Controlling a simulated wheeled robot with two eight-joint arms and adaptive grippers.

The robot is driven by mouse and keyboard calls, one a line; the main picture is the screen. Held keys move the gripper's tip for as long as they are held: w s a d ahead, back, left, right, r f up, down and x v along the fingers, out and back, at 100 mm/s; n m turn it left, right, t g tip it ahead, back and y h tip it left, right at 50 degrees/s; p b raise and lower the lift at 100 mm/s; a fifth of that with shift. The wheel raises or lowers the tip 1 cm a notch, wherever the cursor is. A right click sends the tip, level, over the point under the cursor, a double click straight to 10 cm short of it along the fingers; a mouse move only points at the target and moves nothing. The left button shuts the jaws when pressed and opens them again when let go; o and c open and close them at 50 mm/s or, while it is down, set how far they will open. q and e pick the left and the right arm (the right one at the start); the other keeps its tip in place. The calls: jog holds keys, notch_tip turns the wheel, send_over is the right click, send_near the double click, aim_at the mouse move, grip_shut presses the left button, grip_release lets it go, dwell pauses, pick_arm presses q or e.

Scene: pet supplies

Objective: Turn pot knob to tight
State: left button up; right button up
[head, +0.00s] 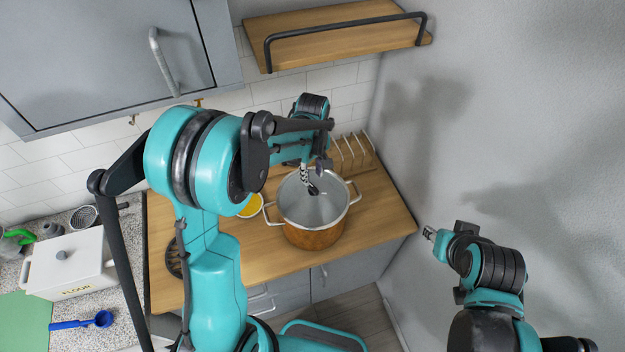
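A pot (310,236) with a copper-brown body and two side handles stands on the wooden counter. A grey lid or grey interior (300,207) shows at its top; I cannot tell which. A small dark knob-like part shows near its middle, at the tip of my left gripper (309,184). My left arm reaches in from the left and the gripper points down over the pot. Its fingers are small and partly overlap the knob area, so their opening and any contact are unclear. My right gripper (430,233) is by the right wall, away from the pot, its fingertips small.
A wooden counter (385,215) bears a bowl with yellow contents (251,206) left of the pot and a rack (352,148) behind it. A shelf (340,32) hangs above.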

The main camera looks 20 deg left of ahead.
aim_at(312, 186)
pick_arm(q)
notch_tip(312, 186, down, 6)
jog(key=shift+f, duration=0.15)
grip_shut()
